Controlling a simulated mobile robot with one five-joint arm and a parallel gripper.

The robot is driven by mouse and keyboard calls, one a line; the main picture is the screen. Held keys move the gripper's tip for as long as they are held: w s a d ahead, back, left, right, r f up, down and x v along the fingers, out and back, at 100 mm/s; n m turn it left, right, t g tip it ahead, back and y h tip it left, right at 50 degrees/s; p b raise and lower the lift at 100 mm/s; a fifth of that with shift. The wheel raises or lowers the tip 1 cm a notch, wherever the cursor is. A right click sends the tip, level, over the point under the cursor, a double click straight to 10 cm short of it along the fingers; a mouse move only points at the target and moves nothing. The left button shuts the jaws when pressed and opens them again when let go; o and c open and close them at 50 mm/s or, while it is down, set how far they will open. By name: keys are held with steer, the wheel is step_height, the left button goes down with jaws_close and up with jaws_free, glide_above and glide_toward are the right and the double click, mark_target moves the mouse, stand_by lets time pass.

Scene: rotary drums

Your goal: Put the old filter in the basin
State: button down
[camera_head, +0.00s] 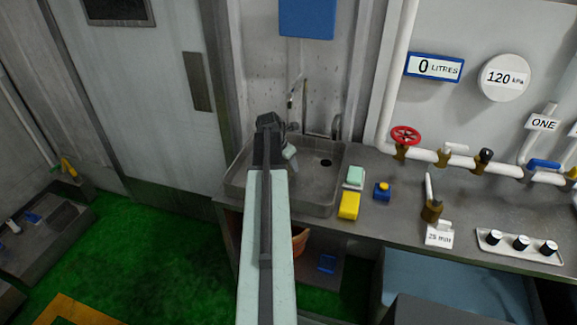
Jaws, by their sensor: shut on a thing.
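My arm reaches forward over the left part of the metal basin (318,193), which is set in the counter. My gripper (283,138) is above the basin and shut on a small pale grey-green piece, which I take to be the old filter (290,153). The filter shows just right of the dark end of my arm, tilted; the arm hides part of it. I cannot tell whether it touches the basin. The basin's floor and its dark drain hole show to the right.
A tap (292,104) stands behind the basin. To its right are a pale green block (355,176), a yellow block (349,205) and a blue-and-yellow button (382,190). A red valve wheel (405,135) and pipes line the wall. An orange bucket (300,239) stands below.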

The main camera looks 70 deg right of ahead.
steer(key=shift+f, duration=0.2)
steer(key=c, duration=0.7)
jaws_free()
steer(key=shift+r, duration=0.1)
steer(key=p+v, duration=1.1)
steer(key=v, duration=0.1)
steer(key=shift+r, duration=0.2)
